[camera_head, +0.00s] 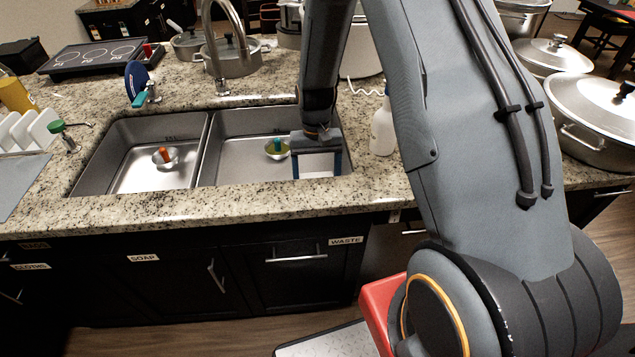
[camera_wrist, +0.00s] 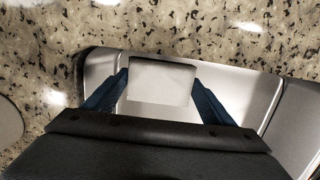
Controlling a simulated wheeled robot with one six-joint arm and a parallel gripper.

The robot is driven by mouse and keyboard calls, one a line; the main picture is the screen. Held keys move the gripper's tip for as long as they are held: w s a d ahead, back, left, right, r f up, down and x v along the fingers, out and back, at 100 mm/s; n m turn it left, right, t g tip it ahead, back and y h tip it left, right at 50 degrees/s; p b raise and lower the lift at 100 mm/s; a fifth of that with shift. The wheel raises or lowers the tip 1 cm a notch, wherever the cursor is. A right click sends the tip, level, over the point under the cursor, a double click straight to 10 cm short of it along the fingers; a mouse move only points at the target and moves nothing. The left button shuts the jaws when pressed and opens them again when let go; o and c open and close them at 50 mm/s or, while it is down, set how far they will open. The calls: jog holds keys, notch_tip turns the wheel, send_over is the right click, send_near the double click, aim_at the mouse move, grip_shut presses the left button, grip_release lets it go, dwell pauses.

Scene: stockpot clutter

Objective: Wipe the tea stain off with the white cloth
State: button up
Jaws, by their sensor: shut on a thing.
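My gripper (camera_head: 317,174) is over the right end of the right sink basin. Its two blue fingers are shut on the white cloth (camera_head: 316,163), which shows as a flat white piece between them. In the wrist view the cloth (camera_wrist: 161,82) sits between the fingertips, with the steel basin behind it and the speckled counter beyond. I cannot tell the cloth's exact height above the basin. I cannot make out a tea stain in either view; the counter's dark speckles and bright glare make it hard to tell, and my arm hides part of the counter.
The double sink (camera_head: 203,150) holds two small bowls (camera_head: 165,157) with coloured handles showing. The faucet (camera_head: 216,50) rises behind it. A white spray bottle (camera_head: 383,130) stands right of my gripper. Large lidded pots (camera_head: 590,120) fill the right. The counter's front strip is clear.

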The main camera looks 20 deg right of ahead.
notch_tip(320, 180, up, 6)
jog(key=p, duration=0.3)
jog(key=shift+r+p, duration=0.4)
jog(key=shift+r, duration=2.25)
